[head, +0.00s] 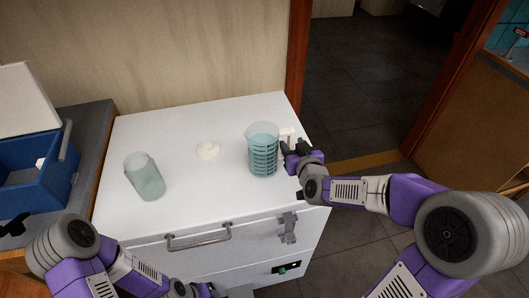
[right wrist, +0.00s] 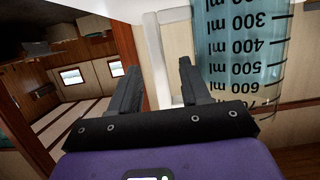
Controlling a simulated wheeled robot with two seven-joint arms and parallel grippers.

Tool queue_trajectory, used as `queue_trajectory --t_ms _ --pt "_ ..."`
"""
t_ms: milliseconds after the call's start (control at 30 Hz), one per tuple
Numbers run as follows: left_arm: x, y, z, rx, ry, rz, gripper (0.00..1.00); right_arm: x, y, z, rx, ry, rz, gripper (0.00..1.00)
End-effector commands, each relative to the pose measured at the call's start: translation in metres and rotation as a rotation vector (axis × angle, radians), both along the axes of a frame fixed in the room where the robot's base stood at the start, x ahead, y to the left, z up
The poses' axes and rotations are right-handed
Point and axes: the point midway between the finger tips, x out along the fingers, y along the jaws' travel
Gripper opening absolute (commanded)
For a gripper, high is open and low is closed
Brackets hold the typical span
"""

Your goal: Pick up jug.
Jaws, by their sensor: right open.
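The jug (head: 263,152) is a clear bluish measuring jug with dark markings and a pale handle (head: 287,133) on its right side. It stands upright on the white cabinet top. My right gripper (head: 291,154) is open beside the jug, at its handle side. In the right wrist view the jug (right wrist: 243,45) appears upside down at the right, with the pale handle (right wrist: 178,40) beyond the open fingers (right wrist: 157,85). I cannot tell whether a finger touches the handle. My left gripper (head: 194,290) is at the bottom edge, partly cut off, away from the jug.
A metal handle (head: 198,238) sticks out of the cabinet front. A doorway opens at the right.

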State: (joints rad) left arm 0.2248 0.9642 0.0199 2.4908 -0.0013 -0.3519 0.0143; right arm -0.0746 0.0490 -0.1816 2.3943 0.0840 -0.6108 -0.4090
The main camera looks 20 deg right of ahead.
Motion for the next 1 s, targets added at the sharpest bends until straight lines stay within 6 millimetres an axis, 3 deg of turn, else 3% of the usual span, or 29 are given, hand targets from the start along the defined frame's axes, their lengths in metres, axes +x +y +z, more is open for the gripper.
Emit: queue_trajectory --t_ms 167,433,733,1000 --pt "0.0 0.0 -0.008 0.0 0.0 0.0 0.43 0.021 -0.001 -0.008 -0.001 0.002 0.0 0.47" --pt "0.0 0.0 -0.007 0.0 0.0 0.0 0.43 0.024 -0.002 -0.007 0.0 0.001 0.001 0.47" --pt "0.0 0.0 -0.007 0.0 0.0 0.0 0.43 0.024 -0.002 -0.008 0.0 0.001 0.001 0.02" --pt "0.0 0.0 -0.007 0.0 0.0 0.0 0.43 0.024 -0.002 -0.008 0.0 0.001 0.001 0.0"
